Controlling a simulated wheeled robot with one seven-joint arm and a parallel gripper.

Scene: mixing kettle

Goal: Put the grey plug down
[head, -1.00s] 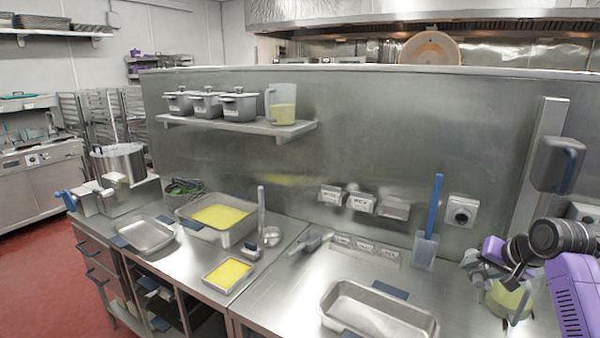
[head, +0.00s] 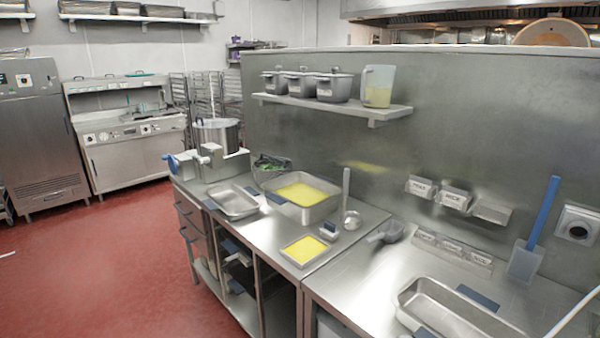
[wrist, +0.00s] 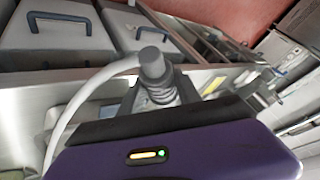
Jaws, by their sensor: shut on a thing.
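My gripper (wrist: 157,93) shows in the wrist view, with its purple body at the bottom. It is shut on the grey plug (wrist: 152,62), a ribbed stub with a rounded end that sticks out past the jaws. A pale grey cable (wrist: 85,88) curves from the plug down to the left. My gripper and the plug are not in the head view. A pale, cable-like line (head: 574,312) crosses that view's bottom right corner. A round wall socket (head: 577,227) is at the right of the head view, with no plug in it.
A deep tray (head: 460,310), a blue-handled spatula (head: 540,215) and a scoop (head: 387,232) stand around the right counter. Its middle (head: 375,275) is bare. Yellow-filled pans (head: 303,250) and a pot (head: 217,132) stand further left. Blue-handled drawer fronts (wrist: 55,30) show in the wrist view.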

